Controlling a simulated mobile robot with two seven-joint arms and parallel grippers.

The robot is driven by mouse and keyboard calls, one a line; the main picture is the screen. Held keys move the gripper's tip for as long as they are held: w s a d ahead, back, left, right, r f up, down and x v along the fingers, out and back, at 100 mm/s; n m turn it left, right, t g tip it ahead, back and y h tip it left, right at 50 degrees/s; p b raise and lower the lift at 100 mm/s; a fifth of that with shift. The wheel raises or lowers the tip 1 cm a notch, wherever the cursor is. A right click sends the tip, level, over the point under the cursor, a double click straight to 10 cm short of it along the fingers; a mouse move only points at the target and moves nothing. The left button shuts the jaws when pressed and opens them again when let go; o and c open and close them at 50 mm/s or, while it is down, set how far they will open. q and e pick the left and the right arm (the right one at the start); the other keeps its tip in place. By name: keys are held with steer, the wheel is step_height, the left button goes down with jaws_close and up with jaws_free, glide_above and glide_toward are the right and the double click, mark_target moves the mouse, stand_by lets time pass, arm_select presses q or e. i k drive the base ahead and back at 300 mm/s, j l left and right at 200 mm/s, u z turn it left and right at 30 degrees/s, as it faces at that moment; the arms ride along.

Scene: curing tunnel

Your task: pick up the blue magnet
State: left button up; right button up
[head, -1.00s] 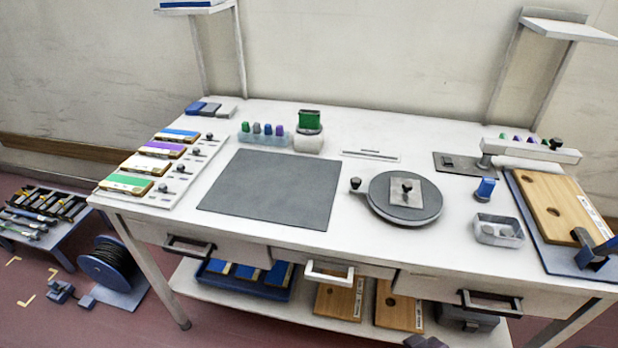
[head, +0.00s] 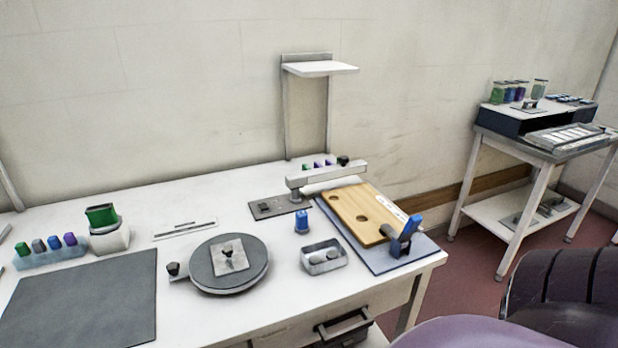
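I cannot tell for sure which thing is the blue magnet. A small upright blue piece (head: 302,221) stands on the white table beside the grey bin. A small blue-capped piece (head: 54,243) stands in the pale blue holder (head: 40,260) at the left, among green, grey and purple ones. A blue lever-like part (head: 411,228) rises from a dark clamp at the wooden board's front corner. Neither of my grippers is in view.
A round turntable (head: 228,270), a wooden board (head: 358,212), a grey bin (head: 324,261) and a dark mat (head: 85,300) occupy the white table (head: 190,322). A cart (head: 541,152) with jars stands at the right. A dark ribbed seat-like object (head: 562,292) is at lower right.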

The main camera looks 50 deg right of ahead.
mark_target(303, 227)
steer(key=l+z, duration=0.5)
steer(key=l, duration=0.25)
steer(key=i+l+z, duration=0.4)
steer(key=l, duration=0.15)
